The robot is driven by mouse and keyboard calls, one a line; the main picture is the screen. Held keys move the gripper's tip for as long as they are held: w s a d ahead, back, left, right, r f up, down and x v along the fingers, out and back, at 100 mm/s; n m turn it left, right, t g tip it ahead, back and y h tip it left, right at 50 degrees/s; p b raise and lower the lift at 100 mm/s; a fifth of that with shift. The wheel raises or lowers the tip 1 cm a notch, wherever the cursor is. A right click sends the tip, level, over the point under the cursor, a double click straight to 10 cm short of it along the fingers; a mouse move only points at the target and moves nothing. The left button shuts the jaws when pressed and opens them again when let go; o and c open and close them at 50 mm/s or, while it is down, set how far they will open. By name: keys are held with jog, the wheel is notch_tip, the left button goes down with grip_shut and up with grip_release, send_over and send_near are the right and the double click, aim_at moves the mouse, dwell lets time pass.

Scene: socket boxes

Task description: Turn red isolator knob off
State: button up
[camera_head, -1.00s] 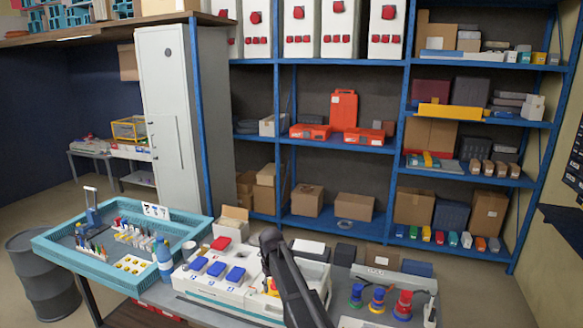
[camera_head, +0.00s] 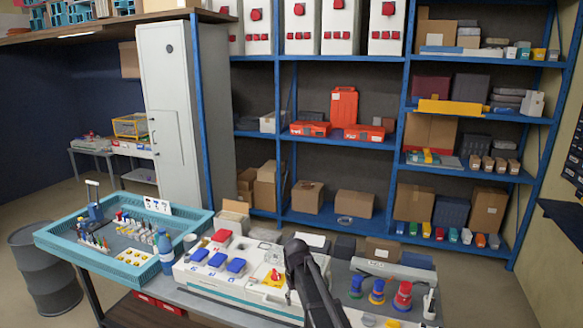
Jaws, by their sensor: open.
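The red isolator knob (camera_head: 275,274) sits on a yellow plate (camera_head: 270,283) on the right part of a white socket box on the workbench. My gripper (camera_head: 294,262), at the dark end of my arm, is just right of the knob in the picture. It is open and appears apart from the knob. The fingertips are dark and hard to make out. The exact height of the gripper over the box cannot be told. My arm hides the right end of the box.
Blue-lidded sockets (camera_head: 217,261) stand left of the knob. A teal tray (camera_head: 60,252) of tools and a blue bottle (camera_head: 165,255) are further left. Blue, yellow and red plugs (camera_head: 377,291) stand on the right. Shelving (camera_head: 345,142) with boxes is behind.

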jog(key=s+d+f+m+b, duration=0.2)
jog(key=s+d+f+b, duration=0.1)
jog(key=s+d, duration=0.4)
jog(key=s+d+f+m+b, duration=0.1)
jog(key=s+d+f+b, duration=0.3)
jog(key=s+d, duration=0.4)
jog(key=s, duration=0.5)
jog(key=shift+d+f+m, duration=0.2)
jog(key=shift+d+m, duration=0.1)
jog(key=shift+m, duration=0.1)
jog(key=shift+s, duration=0.15)
